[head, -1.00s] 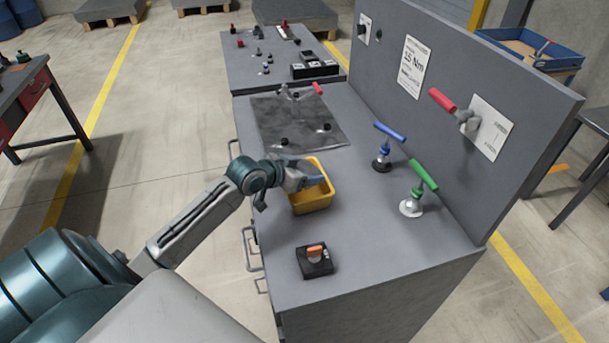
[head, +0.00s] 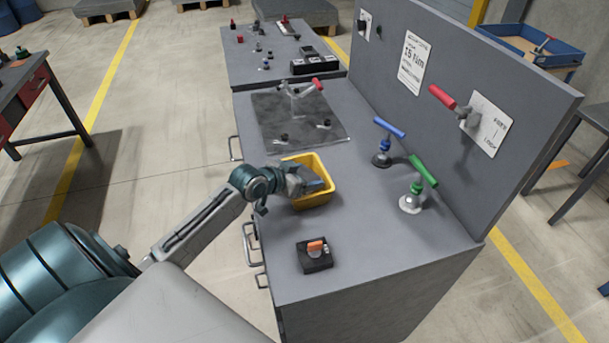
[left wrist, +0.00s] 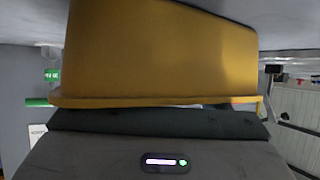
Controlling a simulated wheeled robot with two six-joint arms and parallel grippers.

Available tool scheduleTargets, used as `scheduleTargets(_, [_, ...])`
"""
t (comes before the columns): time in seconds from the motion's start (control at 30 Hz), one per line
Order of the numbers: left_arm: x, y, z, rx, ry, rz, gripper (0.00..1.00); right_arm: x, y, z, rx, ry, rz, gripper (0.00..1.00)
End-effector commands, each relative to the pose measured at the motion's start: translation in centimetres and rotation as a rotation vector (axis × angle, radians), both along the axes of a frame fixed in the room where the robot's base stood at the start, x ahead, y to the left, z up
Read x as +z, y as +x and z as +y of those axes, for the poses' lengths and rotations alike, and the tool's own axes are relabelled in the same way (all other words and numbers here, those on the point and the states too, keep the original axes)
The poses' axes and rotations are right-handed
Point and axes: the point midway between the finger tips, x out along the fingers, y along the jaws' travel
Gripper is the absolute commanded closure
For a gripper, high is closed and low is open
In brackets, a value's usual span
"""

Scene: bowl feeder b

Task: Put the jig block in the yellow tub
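The yellow tub (head: 328,196) stands on the grey bench top near its left edge. My left gripper (head: 316,187) reaches into the tub's opening from the left, with its fingertips low inside the rim. A blue-grey shape shows at the fingertips; I cannot tell whether it is the fingers or a held block. In the left wrist view, the tub's yellow wall (left wrist: 160,50) fills the upper middle and the fingertips are hidden. I cannot make out the jig block with certainty. My right gripper is not in view.
A black box with an orange piece (head: 315,258) sits in front of the tub. Blue-handled (head: 383,150) and green-handled (head: 414,190) clamps stand to the right. A dark mat (head: 265,122) with a red-handled clamp (head: 305,90) lies behind. An upright panel (head: 450,70) borders the right side.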

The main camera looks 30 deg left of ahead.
Motion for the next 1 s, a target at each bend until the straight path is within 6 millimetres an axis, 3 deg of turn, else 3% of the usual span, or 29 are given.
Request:
scheduleTargets(0.27, [-0.2, -0.1, 0.0, 0.001, 0.000, 0.007, 0.23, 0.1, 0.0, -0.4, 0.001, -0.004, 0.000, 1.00])
scheduleTargets(0.43, [1.5, -0.1, 0.1, -0.001, 0.003, 0.004, 0.23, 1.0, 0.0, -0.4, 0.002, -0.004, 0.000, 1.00])
scheduleTargets(0.63, [2.3, -2.8, 0.8, -0.003, 0.008, 0.005, 0.23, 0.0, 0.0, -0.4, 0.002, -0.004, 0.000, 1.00])
scheduleTargets(1.0, [4.8, -6.9, 2.0, 0.000, 0.008, 0.006, 0.23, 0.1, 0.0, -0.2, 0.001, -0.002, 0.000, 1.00])
